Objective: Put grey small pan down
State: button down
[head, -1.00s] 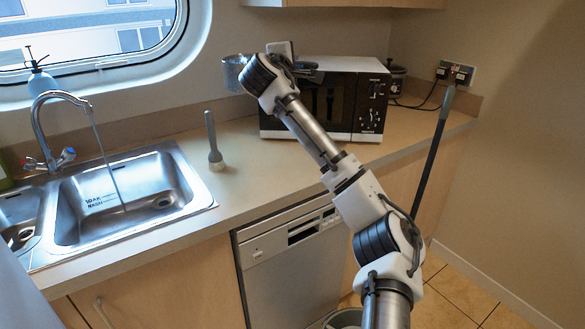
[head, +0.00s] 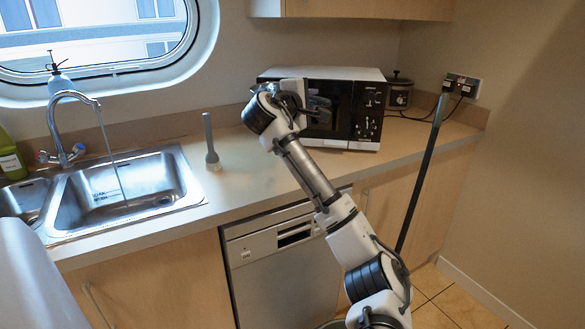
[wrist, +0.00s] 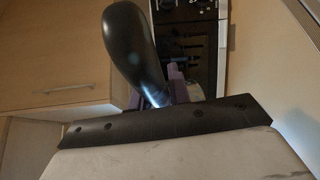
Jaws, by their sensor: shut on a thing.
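The grey small pan shows in the wrist view only by what looks like its black rounded handle (wrist: 128,45), which rises from a bright metal neck. My gripper (wrist: 168,93) is shut on it near that neck. The pan's bowl is hidden in both current views. In the head view my gripper (head: 312,103) is in front of the microwave, above the worktop, and mostly covered by my wrist. I cannot tell whether the pan touches the worktop.
The microwave (head: 368,115) stands close behind my gripper. A grey brush (head: 210,142) stands upright on the worktop (head: 245,165) to the left, beside the sink (head: 125,190). The worktop between brush and microwave looks clear.

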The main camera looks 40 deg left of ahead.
notch_tip(320, 180, down, 19)
jog(key=p, duration=0.2)
jog(key=shift+r+p, duration=0.2)
jog(key=shift+p, duration=0.15)
jog(key=c, duration=1.7)
grip_release()
jog(key=shift+f, duration=0.2)
jog(key=o, duration=0.4)
jog(key=shift+r, duration=0.1)
